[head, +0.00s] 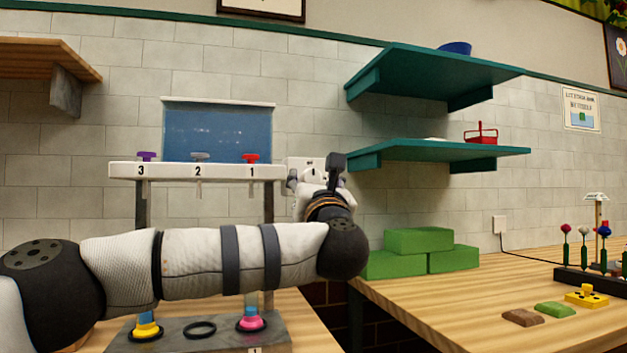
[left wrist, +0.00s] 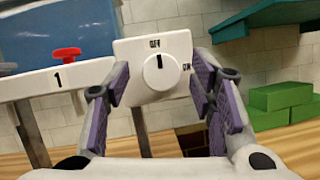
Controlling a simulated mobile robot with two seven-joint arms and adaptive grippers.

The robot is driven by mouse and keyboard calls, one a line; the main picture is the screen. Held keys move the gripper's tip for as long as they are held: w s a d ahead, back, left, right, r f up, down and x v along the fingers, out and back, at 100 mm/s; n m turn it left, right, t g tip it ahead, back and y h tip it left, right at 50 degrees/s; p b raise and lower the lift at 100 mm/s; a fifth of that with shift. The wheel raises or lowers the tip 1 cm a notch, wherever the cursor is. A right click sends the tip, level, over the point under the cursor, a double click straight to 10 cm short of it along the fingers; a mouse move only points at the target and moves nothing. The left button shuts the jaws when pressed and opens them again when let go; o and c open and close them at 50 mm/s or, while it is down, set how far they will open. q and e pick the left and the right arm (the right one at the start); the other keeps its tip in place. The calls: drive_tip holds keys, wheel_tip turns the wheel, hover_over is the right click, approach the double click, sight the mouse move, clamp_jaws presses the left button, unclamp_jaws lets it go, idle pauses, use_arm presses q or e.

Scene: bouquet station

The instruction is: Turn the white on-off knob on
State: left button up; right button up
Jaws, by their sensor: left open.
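The white on-off knob (left wrist: 165,74) is a round dial on a white wall plate (left wrist: 126,48). Its dark mark points up toward the "OFF" label; an "ON" label is to the right. In the head view the plate (head: 294,163) is mostly hidden behind my left gripper (head: 318,178). In the left wrist view my left gripper (left wrist: 160,88) is open, with purple-padded fingers on either side of the knob's picture position and nothing between them. Whether the fingertips reach the knob, I cannot tell. My right gripper is not in view.
A white numbered rail (head: 219,171) with purple, grey and red knobs is left of the plate. Teal shelves (head: 440,150) jut out at upper right. Green blocks (head: 418,241) sit on the wooden table (head: 450,300), with flowers in a rack at far right.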

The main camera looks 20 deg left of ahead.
use_arm(q)
drive_tip(key=shift+c, duration=0.5)
